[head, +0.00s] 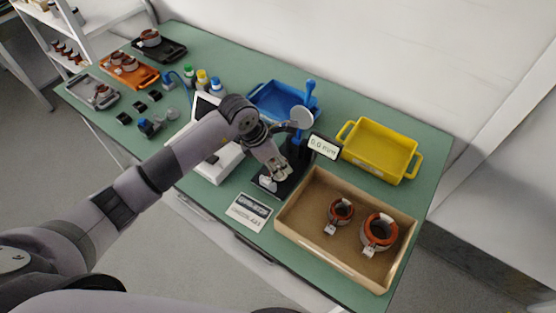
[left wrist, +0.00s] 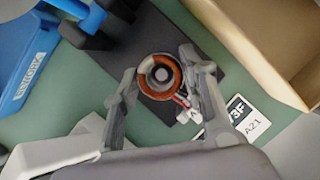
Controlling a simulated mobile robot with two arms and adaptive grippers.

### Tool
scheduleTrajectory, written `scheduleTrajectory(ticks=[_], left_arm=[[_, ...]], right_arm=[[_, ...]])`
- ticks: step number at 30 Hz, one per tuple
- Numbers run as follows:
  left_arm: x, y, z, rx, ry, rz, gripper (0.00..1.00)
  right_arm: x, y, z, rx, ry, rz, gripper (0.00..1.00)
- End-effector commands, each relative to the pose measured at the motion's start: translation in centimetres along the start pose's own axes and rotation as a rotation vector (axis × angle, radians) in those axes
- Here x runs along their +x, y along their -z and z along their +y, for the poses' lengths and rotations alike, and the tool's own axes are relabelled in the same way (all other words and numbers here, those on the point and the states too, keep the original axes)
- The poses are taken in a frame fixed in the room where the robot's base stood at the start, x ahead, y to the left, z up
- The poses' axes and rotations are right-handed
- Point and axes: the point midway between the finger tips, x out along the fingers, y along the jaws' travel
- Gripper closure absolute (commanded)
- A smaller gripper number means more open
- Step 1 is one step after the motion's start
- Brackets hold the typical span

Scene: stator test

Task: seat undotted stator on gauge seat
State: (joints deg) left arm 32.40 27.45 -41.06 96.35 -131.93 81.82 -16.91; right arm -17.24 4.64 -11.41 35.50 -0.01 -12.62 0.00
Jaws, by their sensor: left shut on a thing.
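My left gripper (head: 274,168) is over the black base (head: 290,186) of the gauge stand, in front of its blue column. In the left wrist view, the left gripper (left wrist: 160,72) is shut on a stator (left wrist: 145,82), an orange-brown ring with a pale section and a white tag. A round grey-and-dark centre shows inside the ring; I cannot tell whether the ring rests fully on the seat. No dot is visible on it. In the head view the gripper mostly hides this stator. My right gripper is not in view.
A cardboard box (head: 298,232) holds two more copper stators (head: 341,211) (head: 379,232). A yellow tray (head: 384,150) and a blue tray (head: 262,91) stand behind. The gauge's dial (head: 302,117) and readout sign (head: 325,147) are close beside the gripper. A printed card (head: 249,211) lies in front.

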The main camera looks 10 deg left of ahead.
Motion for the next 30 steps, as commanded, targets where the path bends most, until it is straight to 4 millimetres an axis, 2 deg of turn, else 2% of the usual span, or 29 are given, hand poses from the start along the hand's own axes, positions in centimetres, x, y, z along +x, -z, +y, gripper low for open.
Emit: scheduleTrajectory(ticks=[11, 12, 22, 30], left_arm=[[0.28, 0.06, 0.03, 0.000, -0.001, -0.001, 0.93], [0.28, 0.07, 0.03, 0.000, -0.001, -0.001, 0.60], [0.31, 0.10, 0.01, 0.000, 0.000, 0.000, 0.38], [0.34, 0.16, 0.00, -0.001, 0.000, 0.001, 0.37]], right_arm=[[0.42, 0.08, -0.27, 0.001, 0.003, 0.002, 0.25], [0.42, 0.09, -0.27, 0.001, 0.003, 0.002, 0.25], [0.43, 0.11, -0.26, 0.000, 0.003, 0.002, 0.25], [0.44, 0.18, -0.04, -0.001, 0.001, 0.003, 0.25]])
